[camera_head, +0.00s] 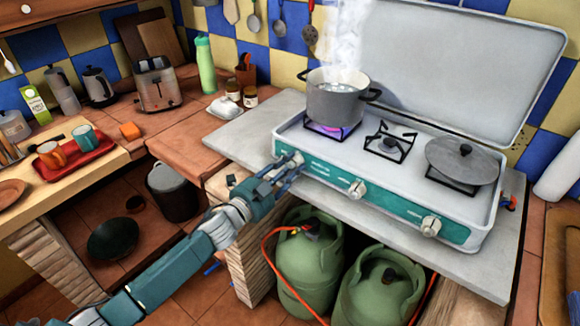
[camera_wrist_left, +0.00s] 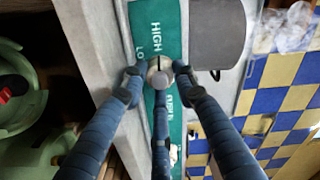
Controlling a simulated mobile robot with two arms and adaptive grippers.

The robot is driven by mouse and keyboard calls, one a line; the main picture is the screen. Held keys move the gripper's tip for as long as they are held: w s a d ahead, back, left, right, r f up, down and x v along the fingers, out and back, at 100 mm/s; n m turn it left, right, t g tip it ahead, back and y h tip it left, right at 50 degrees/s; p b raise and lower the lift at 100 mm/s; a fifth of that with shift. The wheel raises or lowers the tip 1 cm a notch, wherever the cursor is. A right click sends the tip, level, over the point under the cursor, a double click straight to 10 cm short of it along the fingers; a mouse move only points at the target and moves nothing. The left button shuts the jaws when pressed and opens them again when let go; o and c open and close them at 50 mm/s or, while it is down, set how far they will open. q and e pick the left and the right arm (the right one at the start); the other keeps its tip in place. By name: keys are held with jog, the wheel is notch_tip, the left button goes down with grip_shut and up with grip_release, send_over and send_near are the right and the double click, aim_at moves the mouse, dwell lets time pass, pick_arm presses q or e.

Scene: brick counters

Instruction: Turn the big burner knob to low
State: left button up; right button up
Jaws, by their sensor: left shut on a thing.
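The big burner knob (camera_head: 297,158) is the leftmost knob on the stove's teal front panel (camera_head: 330,175). My left gripper (camera_head: 284,172) is at this knob, its fingers shut around it. In the left wrist view the round metal knob (camera_wrist_left: 160,72) sits between my blue fingers (camera_wrist_left: 161,80). A dark line on the knob points up in that picture, toward the word HIGH. Letters "LO" show left of the knob, partly covered. A grey pot (camera_head: 338,103) steams on the left burner, with a blue-purple flame (camera_head: 330,130) under it. My right gripper is not in view.
Two other knobs (camera_head: 357,188) and (camera_head: 431,226) are further right on the panel. Green gas bottles (camera_head: 310,260) with an orange hose stand below the counter. A toaster (camera_head: 157,84) is at the left.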

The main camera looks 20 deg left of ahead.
pick_arm(q)
jog(key=shift+d+r+n, duration=0.1)
jog(key=shift+r+n, duration=0.05)
jog(key=shift+n, duration=0.25)
dwell(0.3)
jog(key=n+p, duration=0.2)
jog(key=shift+r+n, duration=0.15)
jog(key=shift+n, duration=0.15)
jog(key=n+p, duration=0.1)
jog(key=n, duration=0.2)
jog(key=shift+n+p, duration=0.3)
jog(key=n+p, duration=0.1)
jog(key=n, duration=0.4)
jog(key=shift+w+r, duration=0.1)
jog(key=shift+n+p, duration=0.3)
jog(key=shift+n, duration=0.5)
jog(key=shift+a+r, duration=0.1)
jog(key=shift+a, duration=0.1)
jog(key=o, duration=1)
jog(key=shift+o, duration=0.6)
jog(key=shift+f, duration=0.2)
